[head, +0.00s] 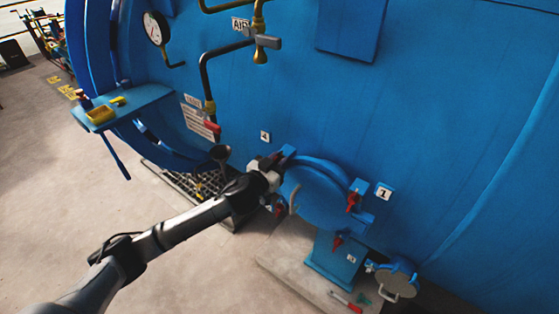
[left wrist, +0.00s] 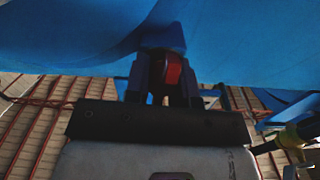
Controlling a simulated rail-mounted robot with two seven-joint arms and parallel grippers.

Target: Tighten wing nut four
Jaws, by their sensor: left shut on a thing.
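The blue autoclave (head: 430,120) fills the head view, with a round blue hatch cover (head: 322,195) low on its side. A label "4" (head: 265,136) sits at the upper left of the hatch and a label "1" (head: 384,192) at its right. My left gripper (head: 274,166) is at the hatch's upper left edge, by label "4". In the left wrist view its fingers close around a red wing nut (left wrist: 173,72), which they partly hide. Another red wing nut (head: 353,201) shows at the hatch's right side. My right gripper is not in view.
A red-handled valve (head: 212,126) and a dark funnel (head: 220,153) are just left of my gripper. A floor grate (head: 180,183) lies below them. Open floor lies at the lower left.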

